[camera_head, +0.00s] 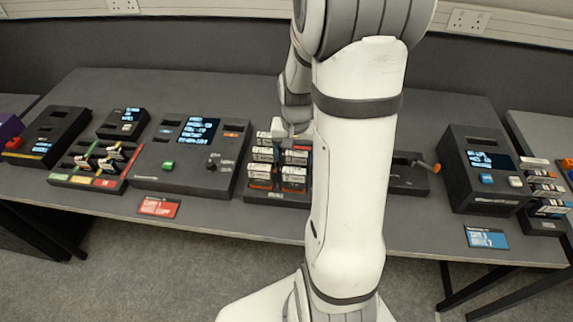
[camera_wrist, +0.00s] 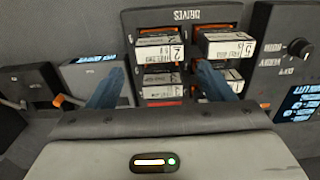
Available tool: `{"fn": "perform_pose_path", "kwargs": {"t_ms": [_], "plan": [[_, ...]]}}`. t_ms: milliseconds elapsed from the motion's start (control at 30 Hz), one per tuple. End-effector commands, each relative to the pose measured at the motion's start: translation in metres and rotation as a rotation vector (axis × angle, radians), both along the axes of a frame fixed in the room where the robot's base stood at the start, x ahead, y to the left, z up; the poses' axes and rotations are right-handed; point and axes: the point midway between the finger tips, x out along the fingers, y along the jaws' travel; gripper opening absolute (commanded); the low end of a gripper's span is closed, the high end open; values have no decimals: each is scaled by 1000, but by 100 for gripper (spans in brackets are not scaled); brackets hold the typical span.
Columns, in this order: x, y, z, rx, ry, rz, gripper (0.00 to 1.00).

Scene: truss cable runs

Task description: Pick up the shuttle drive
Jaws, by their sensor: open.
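Several white-labelled drives with orange ends stand in two columns in a dark rack (camera_head: 273,197), left of my arm in the head view. In the wrist view the rack (camera_wrist: 180,15) reads "DRIVES" upside down, with a left column drive (camera_wrist: 160,52) and a right column drive (camera_wrist: 228,50). Their small print is too blurred to tell which is the shuttle drive. In the head view my gripper (camera_head: 288,132) is over the back of the rack, partly hidden.
Left of the rack stand a console with a screen (camera_head: 190,150) and a tray of small parts (camera_head: 95,165). To the right are a low dark box with an orange handle (camera_head: 410,175), a screened box (camera_head: 482,170) and another loaded rack (camera_head: 545,205). The table's back is mostly clear.

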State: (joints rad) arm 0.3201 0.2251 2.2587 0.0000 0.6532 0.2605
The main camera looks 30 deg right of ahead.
Motion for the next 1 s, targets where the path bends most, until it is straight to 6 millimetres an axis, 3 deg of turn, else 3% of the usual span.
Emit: {"fn": "perform_pose_path", "kwargs": {"t_ms": [400, 667, 1000], "plan": [[0, -3, -59, 3, 9, -11, 75], [0, -3, -73, 2, 6, -11, 75], [1, -2, -111, 3, 8, -11, 75]]}}
